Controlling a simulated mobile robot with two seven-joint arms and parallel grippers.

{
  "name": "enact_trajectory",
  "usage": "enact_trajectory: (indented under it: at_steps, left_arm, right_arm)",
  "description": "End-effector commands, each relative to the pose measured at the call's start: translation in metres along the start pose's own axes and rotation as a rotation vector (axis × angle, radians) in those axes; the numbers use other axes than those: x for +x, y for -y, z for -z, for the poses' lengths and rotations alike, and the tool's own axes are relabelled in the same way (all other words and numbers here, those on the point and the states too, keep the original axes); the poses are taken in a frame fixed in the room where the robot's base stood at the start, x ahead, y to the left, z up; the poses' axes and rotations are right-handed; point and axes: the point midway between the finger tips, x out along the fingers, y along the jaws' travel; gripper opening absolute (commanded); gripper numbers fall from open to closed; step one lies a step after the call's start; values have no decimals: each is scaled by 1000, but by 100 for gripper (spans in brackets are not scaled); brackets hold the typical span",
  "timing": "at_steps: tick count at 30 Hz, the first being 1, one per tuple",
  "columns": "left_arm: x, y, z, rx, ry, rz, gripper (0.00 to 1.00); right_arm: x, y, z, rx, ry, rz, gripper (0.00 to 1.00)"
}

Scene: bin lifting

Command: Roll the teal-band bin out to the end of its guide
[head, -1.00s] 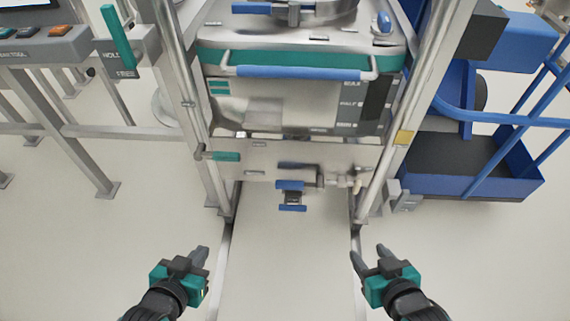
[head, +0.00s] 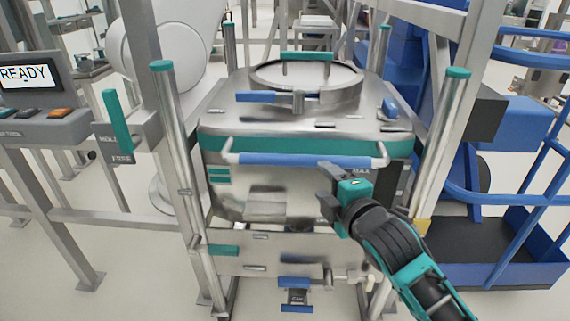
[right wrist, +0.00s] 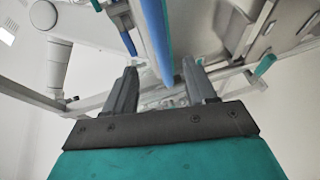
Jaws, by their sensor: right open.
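The teal-band bin (head: 300,143) is a steel box standing inside a metal frame, with a blue handle bar (head: 290,160) across its front. My right gripper (head: 322,185) is open and empty, just below the right half of the bar in the head view. In the right wrist view its two fingers (right wrist: 160,80) stand apart and the blue bar (right wrist: 155,35) shows between them; I cannot tell the depth gap. The guide's rails are mostly below the picture; a rail end (head: 225,297) shows at the lower left. My left gripper is out of view.
A teal lever (head: 117,121) stands beside HOLD/FREE labels at left, near a screen (head: 28,77) reading READY. A blue latch (head: 294,283) sits on the frame's lower plate (head: 290,255). A blue cart (head: 495,260) stands close at right.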

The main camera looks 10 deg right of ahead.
Motion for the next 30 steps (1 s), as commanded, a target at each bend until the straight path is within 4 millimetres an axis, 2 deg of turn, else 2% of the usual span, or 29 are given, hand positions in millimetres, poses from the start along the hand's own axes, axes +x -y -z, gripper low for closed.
enact_trajectory:
  at_steps: [5, 18, 24, 30]
  left_arm:
    - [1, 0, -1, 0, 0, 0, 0]
    - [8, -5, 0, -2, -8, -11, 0]
    - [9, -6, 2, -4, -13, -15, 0]
    - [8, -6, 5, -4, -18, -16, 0]
  right_arm:
    - [19, -1, 0, -4, 1, -1, 56]
    - [98, 0, 0, -1, 0, 0, 56]
    - [119, 0, 0, -1, 0, 0, 56]
    - [127, 0, 0, -1, -1, 0, 56]
